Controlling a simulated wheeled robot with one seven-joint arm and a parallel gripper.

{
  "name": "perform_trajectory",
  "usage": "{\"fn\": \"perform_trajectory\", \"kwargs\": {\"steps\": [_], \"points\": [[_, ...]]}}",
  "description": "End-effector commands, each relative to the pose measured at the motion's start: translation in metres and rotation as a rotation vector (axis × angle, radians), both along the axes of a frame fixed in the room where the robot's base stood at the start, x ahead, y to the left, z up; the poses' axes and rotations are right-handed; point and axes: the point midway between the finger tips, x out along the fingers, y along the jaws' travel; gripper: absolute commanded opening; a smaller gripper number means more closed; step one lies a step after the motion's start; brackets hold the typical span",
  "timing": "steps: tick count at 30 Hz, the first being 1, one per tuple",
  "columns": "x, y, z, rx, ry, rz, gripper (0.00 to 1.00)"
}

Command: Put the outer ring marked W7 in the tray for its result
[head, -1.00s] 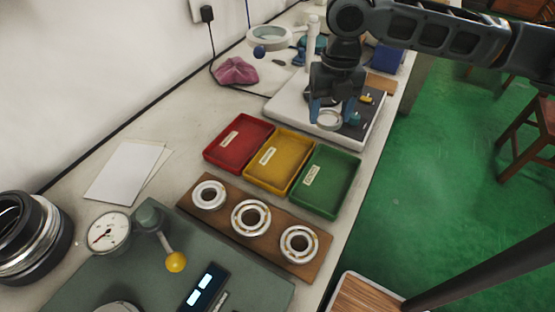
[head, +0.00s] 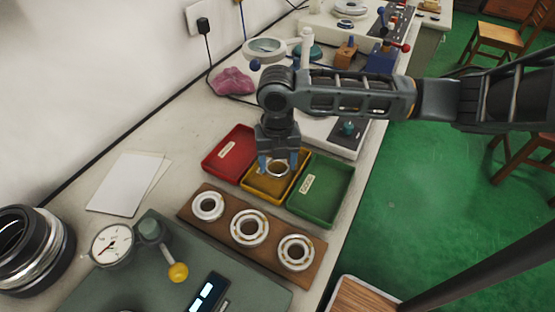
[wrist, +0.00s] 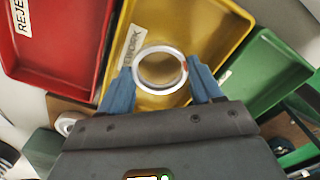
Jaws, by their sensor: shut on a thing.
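I cannot read a W7 mark on the ring. The yellow tray's label appears to read REWORK. The red tray (head: 222,160) is to its left, with a label starting REJE in the wrist view.
A wooden board (head: 272,255) with three bearings stands in front of the trays. A magnifier lamp (head: 265,47) and pink cloth (head: 233,82) are behind.

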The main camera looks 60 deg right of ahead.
Motion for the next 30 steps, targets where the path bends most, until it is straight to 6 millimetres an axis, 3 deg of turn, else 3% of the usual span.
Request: {"fn": "perform_trajectory", "kwargs": {"steps": [12,13,21,30], "points": [[0.0000,-0.0004,-0.0086,-0.001,-0.001,0.001,0.27],[0.0000,-0.0002,-0.0078,-0.001,-0.001,0.001,0.66],[0.0000,-0.0002,-0.0072,-0.001,-0.001,0.001,0.90],[0.0000,-0.0003,-0.0021,-0.001,-0.001,0.001,0.90]]}}
